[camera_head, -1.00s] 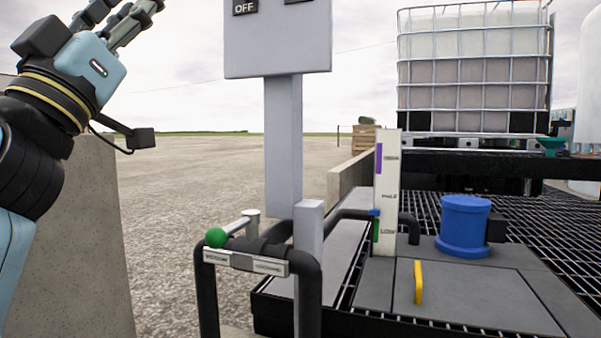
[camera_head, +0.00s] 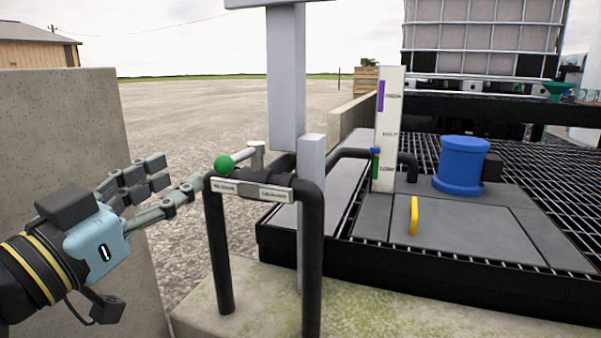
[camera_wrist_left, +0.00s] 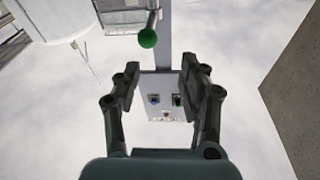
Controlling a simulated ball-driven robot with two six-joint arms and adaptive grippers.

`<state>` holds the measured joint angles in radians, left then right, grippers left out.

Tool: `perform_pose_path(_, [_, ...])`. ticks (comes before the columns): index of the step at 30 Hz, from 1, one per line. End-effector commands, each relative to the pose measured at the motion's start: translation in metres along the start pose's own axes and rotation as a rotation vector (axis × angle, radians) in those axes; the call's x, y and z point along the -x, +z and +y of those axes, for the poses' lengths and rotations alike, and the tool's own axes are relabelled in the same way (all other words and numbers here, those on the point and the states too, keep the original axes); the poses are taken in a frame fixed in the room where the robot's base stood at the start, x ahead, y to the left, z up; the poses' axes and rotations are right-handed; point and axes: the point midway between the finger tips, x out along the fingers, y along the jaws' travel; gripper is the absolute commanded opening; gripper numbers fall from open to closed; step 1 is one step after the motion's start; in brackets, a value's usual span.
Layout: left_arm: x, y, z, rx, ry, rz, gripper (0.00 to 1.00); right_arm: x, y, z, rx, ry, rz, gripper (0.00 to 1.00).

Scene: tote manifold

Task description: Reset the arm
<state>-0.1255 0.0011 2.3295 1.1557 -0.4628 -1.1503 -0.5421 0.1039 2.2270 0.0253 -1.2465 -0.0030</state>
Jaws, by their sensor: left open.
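My left gripper (camera_head: 179,174) reaches in from the left, its fingers open and empty. Its fingertips point at the green ball knob (camera_head: 223,164) on the lever of the black pipe valve, close to it but with no visible grip on it. In the left wrist view the open fingers (camera_wrist_left: 160,72) frame a grey control box (camera_wrist_left: 163,97) with small buttons, seen beyond them. My right gripper is not in view.
A concrete wall (camera_head: 75,150) stands behind my left arm. A grey post (camera_head: 286,80) rises behind the black pipe (camera_head: 312,240). To the right are a level gauge (camera_head: 387,130), a blue cylinder (camera_head: 461,165), a yellow handle (camera_head: 413,215) and a caged tank (camera_head: 485,35).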

Motion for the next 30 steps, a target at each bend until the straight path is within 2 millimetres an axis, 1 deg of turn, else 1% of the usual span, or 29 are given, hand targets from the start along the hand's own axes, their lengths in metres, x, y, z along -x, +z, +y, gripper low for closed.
perform_pose_path(1, [0.018, 0.037, 0.013, 0.006, 0.035, -0.117, 0.42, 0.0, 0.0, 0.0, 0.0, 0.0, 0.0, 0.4])
perform_pose_path(2, [0.029, 0.058, 0.021, 0.01, 0.057, -0.19, 0.42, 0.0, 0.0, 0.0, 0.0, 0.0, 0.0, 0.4])
perform_pose_path(3, [0.047, 0.086, 0.031, 0.02, 0.085, -0.29, 0.42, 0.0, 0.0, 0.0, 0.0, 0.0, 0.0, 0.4])
perform_pose_path(5, [0.076, 0.125, 0.044, 0.036, 0.119, -0.442, 0.42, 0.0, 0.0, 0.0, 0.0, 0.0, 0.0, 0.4])
perform_pose_path(6, [0.098, 0.149, 0.052, 0.05, 0.137, -0.544, 0.42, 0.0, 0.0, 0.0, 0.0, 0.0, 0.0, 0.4])
perform_pose_path(8, [0.133, 0.182, 0.062, 0.072, 0.153, -0.697, 0.42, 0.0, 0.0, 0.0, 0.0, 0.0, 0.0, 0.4])
perform_pose_path(9, [0.157, 0.201, 0.067, 0.086, 0.156, -0.797, 0.42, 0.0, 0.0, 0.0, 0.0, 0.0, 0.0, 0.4])
perform_pose_path(11, [0.191, 0.224, 0.071, 0.106, 0.149, -0.935, 0.42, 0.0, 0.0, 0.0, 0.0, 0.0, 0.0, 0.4])
perform_pose_path(12, [0.213, 0.237, 0.073, 0.117, 0.138, -1.021, 0.42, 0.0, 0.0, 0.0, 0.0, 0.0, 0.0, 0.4])
perform_pose_path(14, [0.244, 0.252, 0.072, 0.132, 0.11, -1.141, 0.42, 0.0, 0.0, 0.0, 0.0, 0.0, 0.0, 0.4])
perform_pose_path(15, [0.264, 0.261, 0.07, 0.14, 0.084, -1.217, 0.42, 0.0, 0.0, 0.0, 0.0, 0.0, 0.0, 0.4])
perform_pose_path(16, [0.278, 0.266, 0.068, 0.146, 0.06, -1.272, 0.42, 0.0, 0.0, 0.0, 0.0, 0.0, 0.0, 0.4])
perform_pose_path(18, [0.307, 0.276, 0.059, 0.16, -0.023, -1.4, 0.42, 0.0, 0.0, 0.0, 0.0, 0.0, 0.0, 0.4])
perform_pose_path(21, [0.341, 0.282, 0.043, 0.203, -0.192, -1.546, 0.42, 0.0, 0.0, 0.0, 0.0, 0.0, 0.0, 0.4])
perform_pose_path(22, [0.347, 0.282, 0.042, 0.232, -0.239, -1.571, 0.42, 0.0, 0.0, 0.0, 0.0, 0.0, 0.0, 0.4])
perform_pose_path(23, [0.349, 0.282, 0.043, 0.278, -0.279, -1.577, 0.42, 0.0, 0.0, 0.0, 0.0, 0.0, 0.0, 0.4])
perform_pose_path(24, [0.349, 0.285, 0.041, 0.273, -0.276, -1.575, 0.42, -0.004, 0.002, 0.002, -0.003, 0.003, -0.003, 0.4])
perform_pose_path(26, [0.353, 0.294, 0.04, 0.272, -0.277, -1.575, 0.42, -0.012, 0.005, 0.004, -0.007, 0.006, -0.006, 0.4])
perform_pose_path(30, [0.368, 0.316, 0.041, 0.274, -0.286, -1.585, 0.42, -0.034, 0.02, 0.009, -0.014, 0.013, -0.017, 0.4])
